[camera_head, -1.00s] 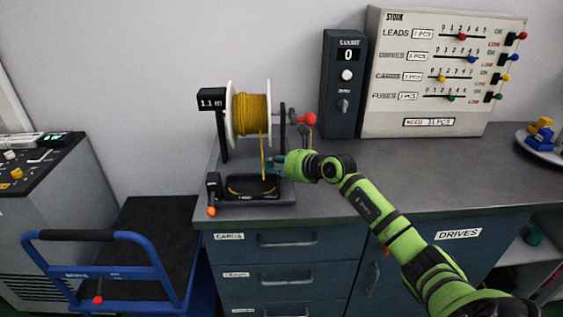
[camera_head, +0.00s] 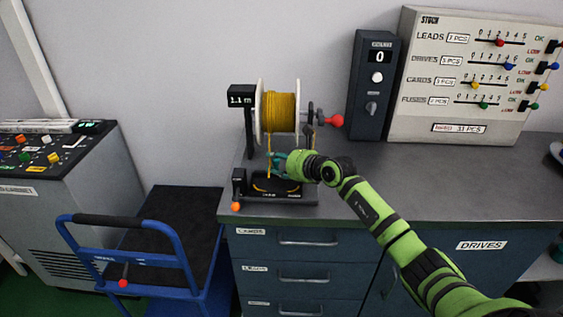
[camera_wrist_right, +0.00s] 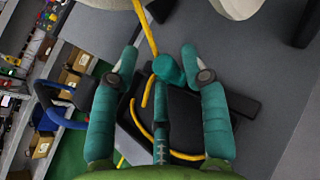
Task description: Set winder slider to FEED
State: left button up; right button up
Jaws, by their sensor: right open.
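The winder stands on the counter. It has a white spool of yellow cable (camera_head: 281,112), a red-knobbed crank (camera_head: 334,121) on its right and a dark base (camera_head: 300,197) with small labels I cannot read. A lever with an orange knob (camera_head: 236,206) is at the base's front left. My right gripper (camera_head: 275,163) is open, just above the base and below the spool, beside the hanging cable. In the right wrist view its teal fingers (camera_wrist_right: 163,62) are spread over the dark base (camera_wrist_right: 185,108), with yellow cable (camera_wrist_right: 145,25) running close by. I cannot make out the slider or its setting. My left gripper is out of view.
A blue cart (camera_head: 130,262) and a grey console (camera_head: 60,200) are at left. The counter right of my arm (camera_head: 480,185) is clear.

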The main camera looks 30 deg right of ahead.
jog(key=v, duration=1.2)
